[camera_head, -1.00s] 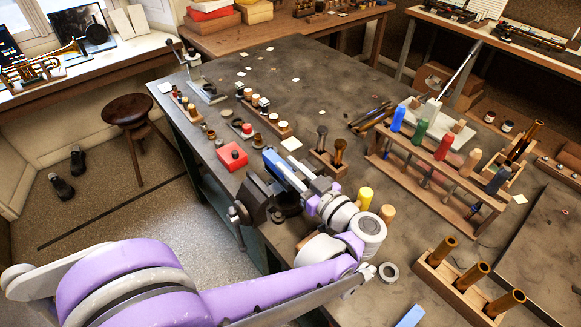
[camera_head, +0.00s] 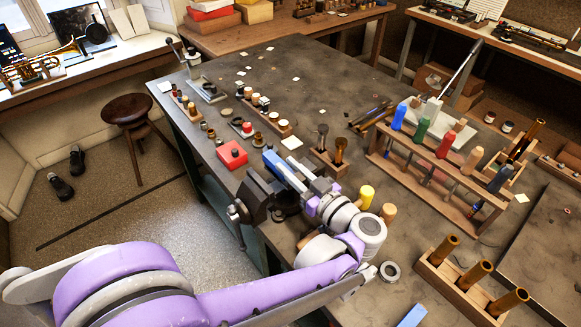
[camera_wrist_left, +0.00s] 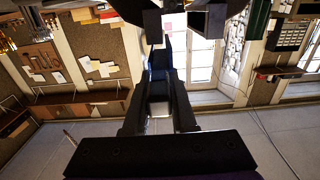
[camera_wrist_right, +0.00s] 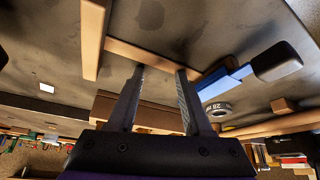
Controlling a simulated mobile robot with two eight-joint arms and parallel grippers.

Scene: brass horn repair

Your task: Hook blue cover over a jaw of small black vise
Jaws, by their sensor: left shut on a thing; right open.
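The small black vise (camera_head: 256,199) stands at the near left edge of the grey bench. My left gripper (camera_head: 296,181) is shut on a blue cover (camera_head: 272,160), which lies against the top of the vise at its jaws. I cannot tell whether the cover is hooked over a jaw, as the gripper hides part of it. In the left wrist view the gripper (camera_wrist_left: 159,100) is seen from behind, with dark vise parts at the top. A second blue piece (camera_head: 412,316) lies at the bottom of the head view. My right gripper (camera_wrist_right: 163,95) is open and empty.
A red box (camera_head: 232,153) sits just behind the vise. A wooden rack of coloured-handle tools (camera_head: 440,180) and a block with brass tubes (camera_head: 462,282) stand to the right. A grey ring (camera_head: 389,271) lies near my left wrist.

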